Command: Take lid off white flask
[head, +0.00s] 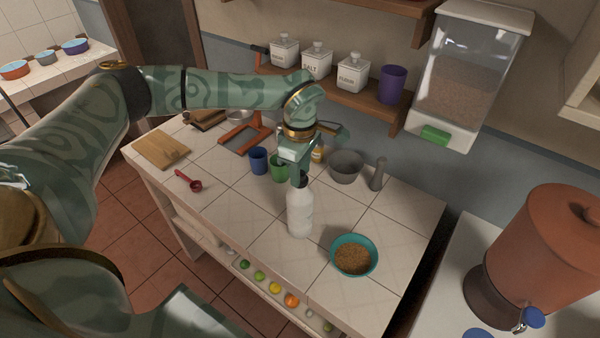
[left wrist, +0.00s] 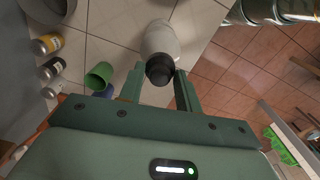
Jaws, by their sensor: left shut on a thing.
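The white flask (head: 300,212) stands upright on the tiled counter, left of a teal bowl of grain. Its dark lid (left wrist: 160,69) sits at the flask's mouth; in the left wrist view the white body (left wrist: 161,40) shows beyond it. My left gripper (head: 299,174) is over the flask's top, pointing down, shut on the lid with one finger on each side. I cannot tell whether there is a gap between lid and flask. In the head view the fingers partly hide the lid. My right gripper is in neither view.
A teal bowl (head: 353,256) is right of the flask. A green cup (head: 279,167), a blue cup (head: 258,160), a grey mortar (head: 346,166) and a pestle (head: 377,174) stand behind. A shelf (head: 335,95) with jars runs above.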

